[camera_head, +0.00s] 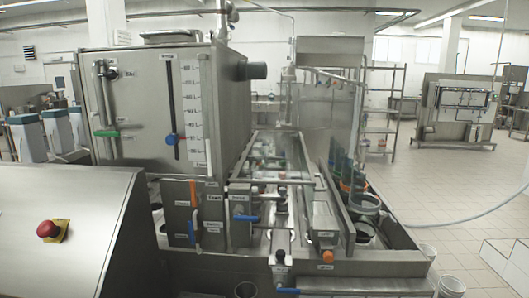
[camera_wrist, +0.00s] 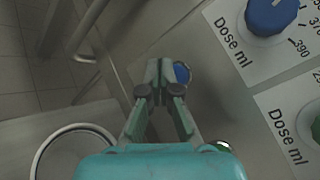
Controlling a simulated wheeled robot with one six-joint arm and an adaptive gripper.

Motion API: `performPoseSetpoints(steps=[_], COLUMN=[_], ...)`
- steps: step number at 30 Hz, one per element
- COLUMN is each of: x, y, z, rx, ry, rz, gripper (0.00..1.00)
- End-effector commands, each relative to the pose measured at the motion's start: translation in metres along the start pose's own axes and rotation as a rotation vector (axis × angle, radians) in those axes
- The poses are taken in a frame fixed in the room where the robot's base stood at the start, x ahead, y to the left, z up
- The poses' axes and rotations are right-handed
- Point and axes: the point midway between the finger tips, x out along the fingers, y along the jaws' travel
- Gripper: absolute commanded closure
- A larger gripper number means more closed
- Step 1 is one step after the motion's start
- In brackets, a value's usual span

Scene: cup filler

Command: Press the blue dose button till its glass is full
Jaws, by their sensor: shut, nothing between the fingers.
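In the wrist view, my gripper (camera_wrist: 160,72) is shut and empty. Its fingertips are beside a round blue button (camera_wrist: 183,73) on the metal panel and overlap its left edge in the picture. I cannot tell whether they touch it. A round rim (camera_wrist: 38,160), perhaps the glass, shows at the lower left, partly hidden by my gripper's teal body. I cannot tell its fill level. I cannot make out my gripper, the button or the glass for certain in the head view.
A blue dose dial (camera_wrist: 270,14) and a green dose dial (camera_wrist: 315,126) sit to the right. A green button (camera_wrist: 222,146) shows partly beside my gripper. In the head view, a metal tank (camera_head: 150,120) stands left, with a red stop button (camera_head: 50,229) in front. Tiled floor lies right.

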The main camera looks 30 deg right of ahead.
Motion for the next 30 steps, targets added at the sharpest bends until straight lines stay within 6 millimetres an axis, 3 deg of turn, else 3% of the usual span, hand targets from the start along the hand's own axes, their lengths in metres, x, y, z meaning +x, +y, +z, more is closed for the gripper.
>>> performPoseSetpoints(steps=[30], x=[0.0063], y=[-0.0048], z=[-0.0044], rx=[0.0], ry=[0.0], rz=[0.0], gripper=[1.0])
